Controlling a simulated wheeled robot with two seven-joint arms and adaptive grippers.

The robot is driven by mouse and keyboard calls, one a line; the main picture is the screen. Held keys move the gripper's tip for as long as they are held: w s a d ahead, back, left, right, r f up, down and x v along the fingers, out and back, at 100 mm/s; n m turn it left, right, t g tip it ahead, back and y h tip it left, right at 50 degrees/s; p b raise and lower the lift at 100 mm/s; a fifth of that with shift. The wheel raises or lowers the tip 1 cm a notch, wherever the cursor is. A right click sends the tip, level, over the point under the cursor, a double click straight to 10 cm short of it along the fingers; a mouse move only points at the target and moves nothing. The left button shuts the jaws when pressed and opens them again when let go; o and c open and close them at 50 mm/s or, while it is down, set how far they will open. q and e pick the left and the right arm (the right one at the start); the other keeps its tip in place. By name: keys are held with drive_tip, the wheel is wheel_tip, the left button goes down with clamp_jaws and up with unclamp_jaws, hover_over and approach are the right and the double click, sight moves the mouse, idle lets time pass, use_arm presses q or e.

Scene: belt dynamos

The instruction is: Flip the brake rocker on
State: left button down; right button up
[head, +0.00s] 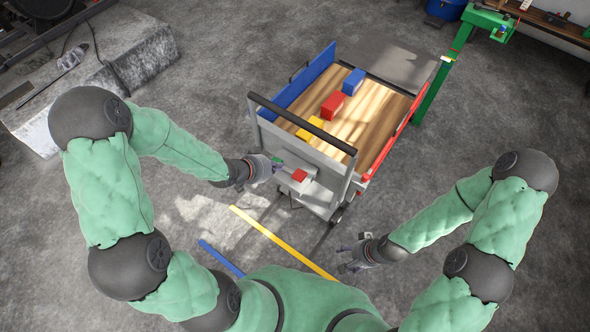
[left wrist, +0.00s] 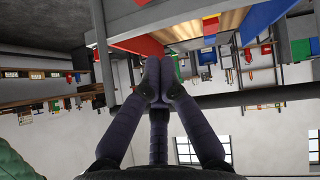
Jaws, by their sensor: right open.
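A grey box on the near end panel of the cart carries a small red piece (head: 299,175) and a small green piece (head: 277,160), which look like the two ends of the brake rocker. Its tilt is too small to tell. My left gripper (head: 266,168) is right beside the green piece; I cannot tell if they touch. In the left wrist view its dark fingers (left wrist: 156,78) are closed together with nothing visible between them. The rocker cannot be made out there. My right gripper (head: 352,258) is open and empty, low above the floor, right of the yellow floor line.
The cart's wooden deck (head: 385,125) holds a yellow block (head: 309,128), a red block (head: 333,104) and a blue block (head: 353,81). A dark push handle (head: 303,123) rises at its near end. A green post (head: 440,75) stands behind it. A concrete slab (head: 140,55) lies at left.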

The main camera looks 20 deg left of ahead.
use_arm(q)
drive_tip(key=b, duration=0.4)
hover_over(300, 177)
drive_tip(key=a, duration=0.3)
drive_tip(key=f, duration=0.7)
drive_tip(key=shift+w+d+f, duration=0.1)
drive_tip(key=shift+w+d, duration=0.05)
drive_tip(key=shift+d, duration=0.05)
drive_tip(key=shift+d+f+b, duration=0.2)
drive_tip(key=shift+f+b, duration=0.2)
drive_tip(key=shift+f, duration=0.7)
drive_tip(key=shift+d+f, duration=0.15)
drive_tip(key=shift+f, duration=0.6)
drive_tip(key=shift+s+d+f+b, duration=0.2)
drive_tip(key=shift+d+f+b, duration=0.2)
drive_tip(key=shift+f+b, duration=0.2)
drive_tip(key=shift+s+d+f+b, duration=0.2)
drive_tip(key=shift+d+f+b, duration=0.15)
drive_tip(key=shift+f+b, duration=0.25)
drive_tip(key=shift+r, duration=0.4)
drive_tip(key=shift+r+p, duration=0.65)
drive_tip(key=shift+p, duration=0.05)
